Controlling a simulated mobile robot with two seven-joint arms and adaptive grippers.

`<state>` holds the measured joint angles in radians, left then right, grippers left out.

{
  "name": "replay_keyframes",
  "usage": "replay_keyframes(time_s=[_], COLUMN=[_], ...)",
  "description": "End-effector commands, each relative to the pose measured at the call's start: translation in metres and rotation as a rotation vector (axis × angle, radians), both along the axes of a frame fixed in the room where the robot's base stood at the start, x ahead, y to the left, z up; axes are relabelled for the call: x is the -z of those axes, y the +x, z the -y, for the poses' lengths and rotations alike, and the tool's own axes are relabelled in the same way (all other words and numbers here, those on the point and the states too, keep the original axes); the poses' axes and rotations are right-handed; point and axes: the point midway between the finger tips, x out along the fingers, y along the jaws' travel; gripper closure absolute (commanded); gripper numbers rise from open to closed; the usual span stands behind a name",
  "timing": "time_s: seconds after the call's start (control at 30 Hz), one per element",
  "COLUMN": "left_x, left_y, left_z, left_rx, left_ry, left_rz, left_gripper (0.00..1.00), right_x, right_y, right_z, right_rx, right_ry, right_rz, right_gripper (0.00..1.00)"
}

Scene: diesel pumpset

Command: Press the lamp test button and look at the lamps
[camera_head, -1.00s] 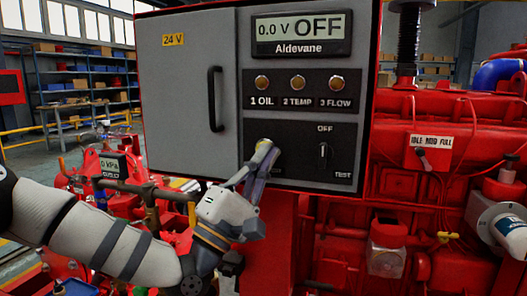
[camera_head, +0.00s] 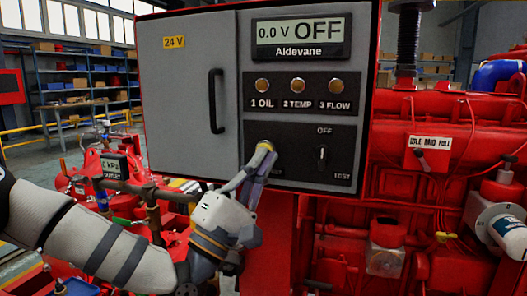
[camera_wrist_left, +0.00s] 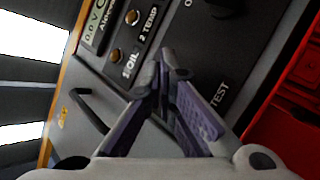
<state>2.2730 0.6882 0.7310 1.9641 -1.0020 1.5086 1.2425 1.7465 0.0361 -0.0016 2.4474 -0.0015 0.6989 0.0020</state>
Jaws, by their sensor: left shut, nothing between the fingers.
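The grey control panel (camera_head: 306,184) has a row of three amber lamps: 1 OIL (camera_head: 262,85), 2 TEMP (camera_head: 298,85) and 3 FLOW (camera_head: 334,85). They look dull amber, with no clear glow. My left gripper (camera_head: 263,149) is shut and empty, its fingertips at the left part of the lower black plate (camera_head: 340,138). I cannot tell if they touch it. No lamp test button is visible; the fingers cover that part of the plate. In the left wrist view the shut fingertips (camera_wrist_left: 170,68) lie over the panel below the lamps. My right gripper is out of view.
A rotary switch (camera_head: 322,156) marked OFF and TEST sits right of my left fingers. The display (camera_head: 301,36) above reads 0.0 V OFF. A door handle (camera_head: 216,100) stands out at left. Red engine parts (camera_head: 440,210) fill the right; pipes and a gauge (camera_head: 114,166) are at lower left.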

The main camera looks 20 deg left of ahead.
Motion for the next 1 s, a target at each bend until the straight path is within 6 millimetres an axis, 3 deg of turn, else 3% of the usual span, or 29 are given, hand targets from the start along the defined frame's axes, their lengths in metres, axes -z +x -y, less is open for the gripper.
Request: replay_keyframes(time_s=[0.57,1.0], left_x=[-0.003,0.000], left_y=[-0.047,-0.050], left_z=[-0.002,-0.002], left_rx=[0.000,0.000], left_ry=[0.000,0.000], left_rz=[0.002,0.000], left_gripper=[1.00,1.00], right_x=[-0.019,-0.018], right_y=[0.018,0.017], right_z=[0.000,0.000], right_rx=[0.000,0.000], right_ry=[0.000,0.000], right_rz=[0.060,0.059], right_gripper=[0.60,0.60])
